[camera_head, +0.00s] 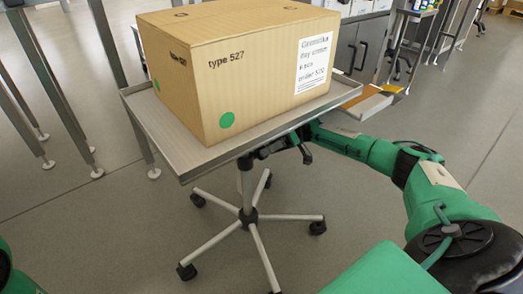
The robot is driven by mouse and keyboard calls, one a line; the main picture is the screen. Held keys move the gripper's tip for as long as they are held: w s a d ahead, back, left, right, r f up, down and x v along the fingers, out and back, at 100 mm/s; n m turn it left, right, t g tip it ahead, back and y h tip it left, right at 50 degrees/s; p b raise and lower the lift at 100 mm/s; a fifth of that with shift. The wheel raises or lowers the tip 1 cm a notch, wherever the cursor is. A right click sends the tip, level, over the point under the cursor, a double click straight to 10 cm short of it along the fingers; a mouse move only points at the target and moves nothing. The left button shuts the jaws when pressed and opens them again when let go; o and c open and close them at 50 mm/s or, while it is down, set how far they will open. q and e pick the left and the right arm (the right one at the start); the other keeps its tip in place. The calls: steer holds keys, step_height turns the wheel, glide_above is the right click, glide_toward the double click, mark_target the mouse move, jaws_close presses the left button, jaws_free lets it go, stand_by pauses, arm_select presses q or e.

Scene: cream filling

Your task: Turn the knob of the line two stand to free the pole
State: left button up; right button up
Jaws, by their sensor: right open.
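The stand has a grey metal tray top (190,163) on one upright pole (246,183), over a five-legged caster base (249,217). A large cardboard box marked "type 527" sits on the tray. My right arm reaches in from the right. My right gripper (270,149) is under the tray's front edge, close to the dark collar at the pole top. It is open. The knob cannot be told apart from the dark parts there, nor can I tell whether the fingers are around it or touching it. My left gripper is out of view.
Metal posts with round feet (97,172) stand at the left. Behind the tray on the right are an open orange-and-grey tray (368,103) and dark cabinets (362,45). The grey floor (120,235) left of the base is clear.

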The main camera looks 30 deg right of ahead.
steer(key=shift+a, duration=0.2)
steer(key=shift+c, duration=0.3)
steer(key=c, duration=0.9)
steer(key=shift+c, duration=0.2)
